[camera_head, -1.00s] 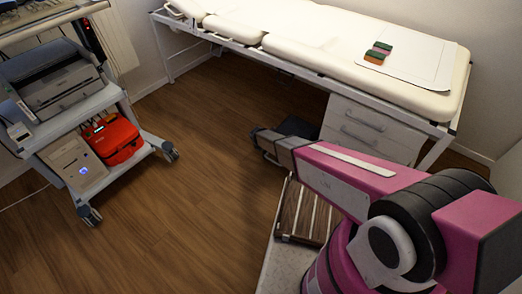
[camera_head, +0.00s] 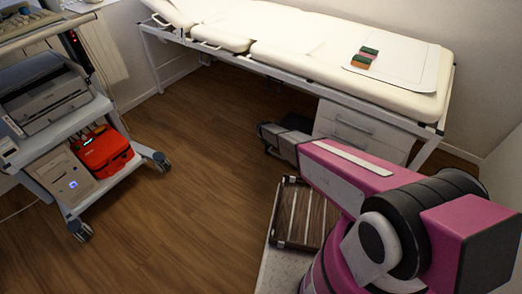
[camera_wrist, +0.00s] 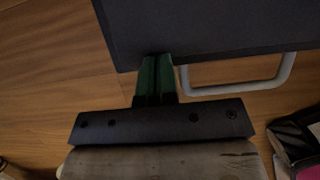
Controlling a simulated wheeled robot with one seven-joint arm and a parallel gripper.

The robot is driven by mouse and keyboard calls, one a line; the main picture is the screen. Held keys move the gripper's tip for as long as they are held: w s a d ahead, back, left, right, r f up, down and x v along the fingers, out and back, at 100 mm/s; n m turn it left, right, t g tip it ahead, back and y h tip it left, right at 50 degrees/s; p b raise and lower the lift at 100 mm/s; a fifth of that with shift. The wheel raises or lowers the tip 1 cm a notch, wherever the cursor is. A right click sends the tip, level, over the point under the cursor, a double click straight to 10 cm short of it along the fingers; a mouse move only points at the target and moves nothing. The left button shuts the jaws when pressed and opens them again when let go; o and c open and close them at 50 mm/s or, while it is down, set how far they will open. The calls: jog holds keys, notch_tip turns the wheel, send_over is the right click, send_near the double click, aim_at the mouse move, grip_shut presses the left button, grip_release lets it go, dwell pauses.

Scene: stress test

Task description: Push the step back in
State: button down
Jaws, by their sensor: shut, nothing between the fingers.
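The step (camera_head: 297,122) is a dark flat-topped piece low under the examination couch, left of its drawers; my arm hides part of it in the head view. In the wrist view, its dark panel (camera_wrist: 215,25) fills the top, with a grey metal loop (camera_wrist: 240,88) at its near edge. My gripper (camera_wrist: 155,62) is shut and empty. Its green fingertips overlap the panel's near edge, left of the loop; I cannot tell whether they touch it. In the head view, my gripper (camera_head: 264,132) points away at the step's left side.
The couch (camera_head: 300,50) has a metal frame and white drawers (camera_head: 360,130) beneath, right of the step. A wheeled cart (camera_head: 100,185) with a printer and a red case stands at left. A slatted wooden item (camera_head: 305,215) lies below my arm. The floor (camera_head: 190,200) between is clear.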

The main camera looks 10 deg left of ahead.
aim_at(288, 123)
jog(key=w+d, duration=0.2)
jog(key=w, duration=0.4)
jog(key=w+d, duration=0.3)
jog(key=w, duration=0.4)
jog(key=w+d, duration=0.3)
jog(key=w, duration=0.4)
jog(key=shift+w+d+f, duration=0.15)
jog(key=shift+w+d, duration=0.05)
jog(key=shift+w, duration=0.05)
